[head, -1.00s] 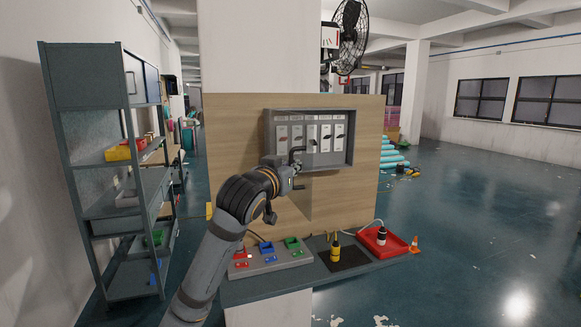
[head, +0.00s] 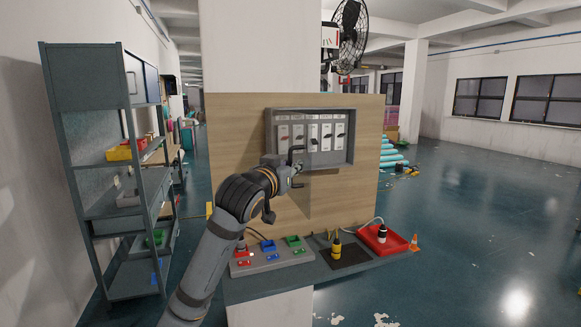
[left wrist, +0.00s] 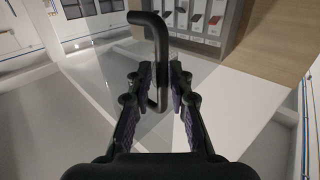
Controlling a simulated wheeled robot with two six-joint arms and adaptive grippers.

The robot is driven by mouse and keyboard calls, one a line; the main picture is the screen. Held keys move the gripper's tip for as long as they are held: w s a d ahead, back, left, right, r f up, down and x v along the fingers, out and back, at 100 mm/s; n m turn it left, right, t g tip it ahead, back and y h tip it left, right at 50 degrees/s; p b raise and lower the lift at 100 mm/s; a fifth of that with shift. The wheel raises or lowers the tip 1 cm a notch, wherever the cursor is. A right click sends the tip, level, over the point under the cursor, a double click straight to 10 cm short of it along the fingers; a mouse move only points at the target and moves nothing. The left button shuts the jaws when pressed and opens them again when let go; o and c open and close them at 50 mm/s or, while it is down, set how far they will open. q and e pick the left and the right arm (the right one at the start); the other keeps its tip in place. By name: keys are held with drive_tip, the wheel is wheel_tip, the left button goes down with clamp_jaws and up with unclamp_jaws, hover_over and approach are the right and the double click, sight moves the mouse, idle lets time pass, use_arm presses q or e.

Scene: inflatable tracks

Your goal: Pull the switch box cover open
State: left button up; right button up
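The grey switch box (head: 352,139) is fixed to a wooden board, with a row of white switches (head: 326,136) inside. Its clear cover (left wrist: 95,78) is see-through and shows as a pale sheet in the left wrist view; how far it stands from the box is hard to tell. The black bent cover handle (left wrist: 155,28) rises between the fingers of my left gripper (left wrist: 161,78). The fingers are close on both sides of its straight part and appear shut on it. In the head view my left gripper (head: 297,168) is at the box's lower left. My right gripper is not in view.
Below the board, a ledge holds a grey panel with coloured buttons (head: 270,260), a yellow-black tool (head: 336,250) and a red tray (head: 370,243). A grey shelf (head: 105,75) stands at the left. The floor on the right is open.

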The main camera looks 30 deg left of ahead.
use_arm(q)
drive_tip(key=shift+s+a, duration=0.1)
drive_tip(key=s+d, duration=0.1)
drive_tip(key=s, duration=0.6)
drive_tip(key=shift+s+d, duration=0.1)
drive_tip(key=shift+s, duration=0.05)
drive_tip(key=shift+f, duration=0.1)
